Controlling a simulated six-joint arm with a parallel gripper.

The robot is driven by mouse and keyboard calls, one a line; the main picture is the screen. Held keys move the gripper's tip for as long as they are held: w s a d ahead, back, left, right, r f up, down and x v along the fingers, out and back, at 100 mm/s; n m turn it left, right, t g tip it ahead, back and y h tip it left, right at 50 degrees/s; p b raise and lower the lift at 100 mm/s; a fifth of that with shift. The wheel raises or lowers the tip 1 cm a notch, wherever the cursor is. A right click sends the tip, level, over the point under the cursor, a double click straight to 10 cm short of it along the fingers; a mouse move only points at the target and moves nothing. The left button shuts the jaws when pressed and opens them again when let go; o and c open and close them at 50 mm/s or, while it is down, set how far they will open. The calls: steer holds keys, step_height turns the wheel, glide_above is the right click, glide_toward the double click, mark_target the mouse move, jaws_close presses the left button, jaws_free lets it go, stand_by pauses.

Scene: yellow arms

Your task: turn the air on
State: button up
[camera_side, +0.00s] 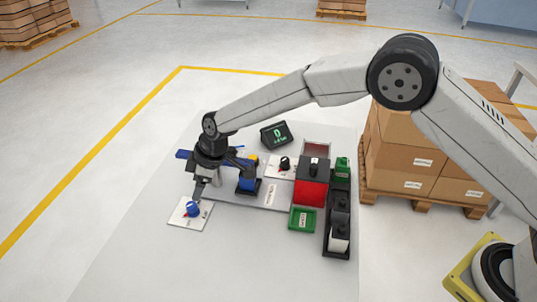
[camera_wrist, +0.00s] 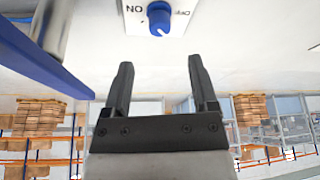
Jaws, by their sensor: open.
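A blue knob (camera_side: 193,209) sits on a white plate (camera_side: 180,217) at the front left of the table. The wrist view shows the knob (camera_wrist: 159,16) at the top edge, with ON printed to its left and OFF to its right. My gripper (camera_side: 198,188) is beside and just above the plate. In the wrist view the two fingers of my gripper (camera_wrist: 161,70) are apart with nothing between them, and the knob is beyond the tips, apart from them.
A dark display (camera_side: 277,134) shows a green 0. A black knob (camera_side: 285,163) is on a second plate. A red block (camera_side: 311,183), green tray (camera_side: 302,228) and black rack (camera_side: 337,253) stand to the right. A blue item (camera_side: 247,182) is close right of my gripper. The table front is clear.

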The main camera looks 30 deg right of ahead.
mark_target(192, 205)
steer(key=shift+f, duration=0.1)
steer(key=shift+x, duration=3.8)
jaws_close()
